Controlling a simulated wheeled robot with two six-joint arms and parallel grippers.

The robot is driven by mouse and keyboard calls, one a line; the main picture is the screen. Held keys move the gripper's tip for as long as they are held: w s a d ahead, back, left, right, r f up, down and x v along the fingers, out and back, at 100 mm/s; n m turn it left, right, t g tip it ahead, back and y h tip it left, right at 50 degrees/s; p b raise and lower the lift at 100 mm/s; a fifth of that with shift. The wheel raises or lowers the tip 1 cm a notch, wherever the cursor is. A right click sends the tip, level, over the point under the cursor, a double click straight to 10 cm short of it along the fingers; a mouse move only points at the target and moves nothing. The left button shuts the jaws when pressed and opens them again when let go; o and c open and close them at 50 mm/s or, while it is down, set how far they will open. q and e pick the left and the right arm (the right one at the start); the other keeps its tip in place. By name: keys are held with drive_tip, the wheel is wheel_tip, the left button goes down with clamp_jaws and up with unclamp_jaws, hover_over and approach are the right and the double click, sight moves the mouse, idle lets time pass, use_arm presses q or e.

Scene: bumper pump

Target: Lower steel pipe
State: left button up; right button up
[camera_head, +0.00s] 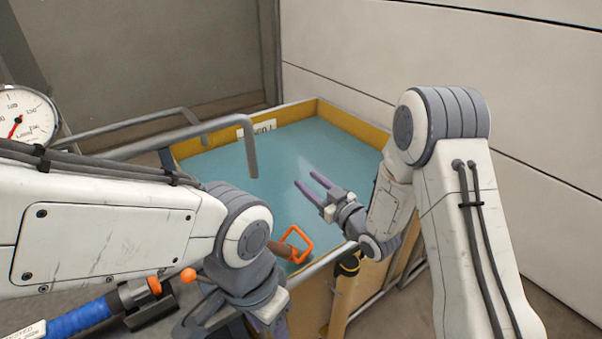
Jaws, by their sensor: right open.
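A grey bent metal tube (185,135) runs over the near left side of a blue-floored cart bed (235,165), and its end turns down. I cannot tell whether this is the steel pipe of the task. My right gripper (308,182) is over the cart bed, its two purple fingers apart and nothing between them. It is to the right of the tube and clear of it. My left gripper (275,322) points down at the bottom edge, partly cut off and hidden by its wrist. Its jaws cannot be judged.
An orange loop (295,240) with a brown handle lies at the bed's near edge. A blue-gripped tool (80,318) is at lower left, and a dial gauge (22,118) at far left. A pale panelled wall (540,130) stands behind. The bed's middle is free.

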drive_tip(key=shift+x, duration=2.05)
clamp_jaws()
unclamp_jaws()
drive_tip(key=b+v, duration=0.1)
drive_tip(key=v, duration=0.9)
drive_tip(key=shift+s+d, duration=0.15)
drive_tip(key=shift+s, duration=0.05)
